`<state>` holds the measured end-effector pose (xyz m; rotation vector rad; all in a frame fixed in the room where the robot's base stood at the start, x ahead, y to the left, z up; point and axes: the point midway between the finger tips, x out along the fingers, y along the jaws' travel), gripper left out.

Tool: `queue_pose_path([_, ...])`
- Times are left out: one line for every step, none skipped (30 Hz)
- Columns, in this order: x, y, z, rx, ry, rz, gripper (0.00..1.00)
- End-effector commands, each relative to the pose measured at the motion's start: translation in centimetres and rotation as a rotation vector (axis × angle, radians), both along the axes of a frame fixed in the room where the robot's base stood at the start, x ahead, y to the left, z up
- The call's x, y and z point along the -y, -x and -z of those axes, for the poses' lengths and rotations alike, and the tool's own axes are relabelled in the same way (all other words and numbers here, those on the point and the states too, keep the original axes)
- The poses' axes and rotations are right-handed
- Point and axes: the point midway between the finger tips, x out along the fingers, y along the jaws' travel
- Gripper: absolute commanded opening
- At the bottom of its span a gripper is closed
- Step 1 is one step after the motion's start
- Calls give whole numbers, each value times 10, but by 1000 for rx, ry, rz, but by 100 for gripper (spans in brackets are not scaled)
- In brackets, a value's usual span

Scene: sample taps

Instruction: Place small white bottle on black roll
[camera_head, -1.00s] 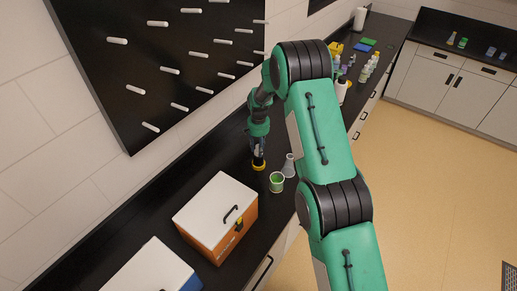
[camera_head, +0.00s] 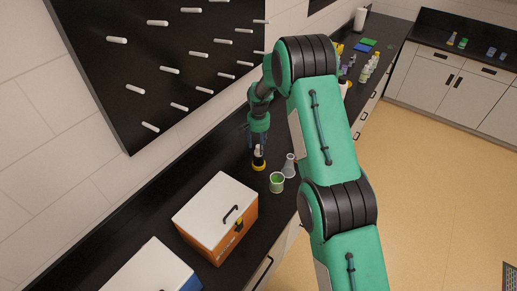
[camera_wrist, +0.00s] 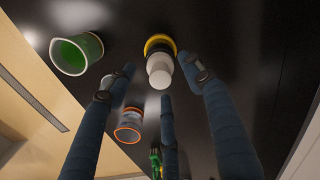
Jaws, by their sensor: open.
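The small white bottle (camera_head: 259,150) stands on the black roll (camera_head: 259,165), which has a yellow edge, on the dark counter. In the wrist view the white bottle (camera_wrist: 160,70) is in front of the black roll (camera_wrist: 159,42) with its yellow ring and looks seated on it. My gripper (camera_head: 258,138) is directly above the bottle, pointing down. In the wrist view my gripper (camera_wrist: 158,73) is open, with one finger on each side of the bottle and visible gaps between. The exact contact between bottle and roll is partly hidden.
A glass flask (camera_head: 289,167) and a beaker of green liquid (camera_head: 277,183) stand close to the right of the roll. An orange box with a white lid (camera_head: 217,215) is nearer the camera. A pegboard (camera_head: 165,60) hangs on the wall behind.

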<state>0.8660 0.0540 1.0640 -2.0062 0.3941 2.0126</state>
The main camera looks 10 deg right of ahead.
Motion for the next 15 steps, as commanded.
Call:
queue_pose_path([0,-1,-7,4,-1,0,52])
queue_pose_path([0,-2,-11,4,0,0,52])
queue_pose_path([0,-2,-18,4,0,0,52])
queue_pose_path([0,-1,-22,4,0,0,52])
queue_pose_path([0,-1,-26,3,0,0,52])
queue_pose_path([0,-1,-33,4,0,0,52])
queue_pose_path([0,-1,-37,4,0,0,52])
queue_pose_path([0,-1,-42,3,0,0,52])
queue_pose_path([0,-1,-48,2,0,0,52])
queue_pose_path([0,-1,-53,3,0,0,52])
queue_pose_path([0,-1,-57,4,0,0,52])
queue_pose_path([0,-1,-63,3,0,0,52])
queue_pose_path([0,-1,-67,2,0,0,52])
queue_pose_path([0,-1,-71,3,0,0,52])
queue_pose_path([0,-2,-76,4,0,0,52])
